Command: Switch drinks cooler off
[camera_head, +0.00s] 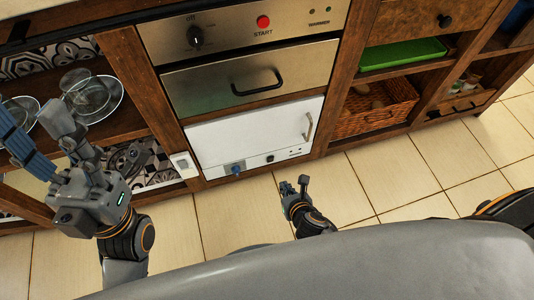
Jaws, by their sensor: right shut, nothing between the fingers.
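A white appliance with a silver handle, probably the drinks cooler (255,135), is built in low under the oven; its door is shut.
An oven front (250,75) has a dark knob (196,38) and a red start button (263,21). Glass dishes (93,97) stand on the left shelf. A green tray (402,53) and a wicker basket (378,107) are to the right. The tiled floor (375,175) is clear.

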